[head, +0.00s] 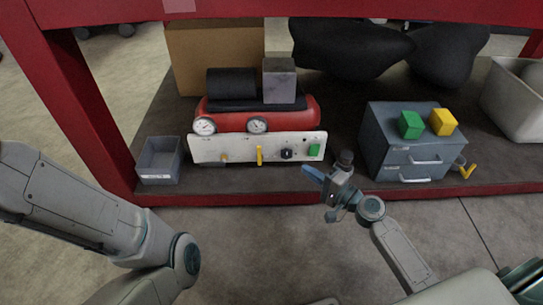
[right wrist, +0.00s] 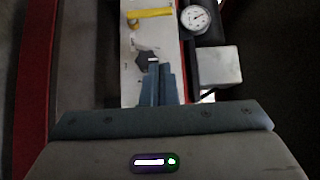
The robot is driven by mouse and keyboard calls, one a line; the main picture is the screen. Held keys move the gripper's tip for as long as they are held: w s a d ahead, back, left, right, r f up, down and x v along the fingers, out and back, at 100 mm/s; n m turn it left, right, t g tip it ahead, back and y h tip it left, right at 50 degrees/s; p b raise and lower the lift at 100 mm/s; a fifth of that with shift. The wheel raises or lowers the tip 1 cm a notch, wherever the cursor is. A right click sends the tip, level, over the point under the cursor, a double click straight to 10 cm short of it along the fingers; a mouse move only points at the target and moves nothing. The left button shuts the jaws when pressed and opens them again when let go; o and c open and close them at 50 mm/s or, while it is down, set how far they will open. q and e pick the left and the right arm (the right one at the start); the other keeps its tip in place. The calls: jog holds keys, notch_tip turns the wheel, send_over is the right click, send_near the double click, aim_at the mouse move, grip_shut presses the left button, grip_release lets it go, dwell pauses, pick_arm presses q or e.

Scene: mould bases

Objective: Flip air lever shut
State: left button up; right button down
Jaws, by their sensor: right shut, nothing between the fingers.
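The yellow lever (head: 259,156) stands upright on the white panel (head: 208,149) on the front of the red compressor (head: 285,117). In the right wrist view the lever (right wrist: 150,13) lies across the panel near the top edge. My right gripper (head: 308,172) is shut and empty, with its blue fingers just below the panel's right end. In the right wrist view the fingertips (right wrist: 158,70) are close to the dark knob (right wrist: 147,58); I cannot tell whether they touch it. The lever is apart from the fingers. My left gripper is out of view.
A green block (head: 410,124) and a yellow block (head: 442,122) sit on the grey drawer unit (head: 372,140), which has another yellow handle (head: 467,171) at its right. A small grey bin (head: 159,160) stands left of the panel. The red frame's top bar (head: 250,10) hangs above.

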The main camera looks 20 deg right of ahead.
aim_at(259, 155)
jog(key=s+a+b+x, duration=0.1)
jog(key=a+x, duration=0.1)
jog(key=x, duration=1)
jog(key=shift+a+b, duration=0.35)
jog(key=shift+a, duration=0.05)
jog(key=shift+a+p, duration=0.1)
jog(key=shift+p, duration=0.6)
jog(key=shift+r+n+g+p, duration=0.15)
jog(key=shift+n+g+p, duration=0.15)
jog(key=shift+p, duration=0.15)
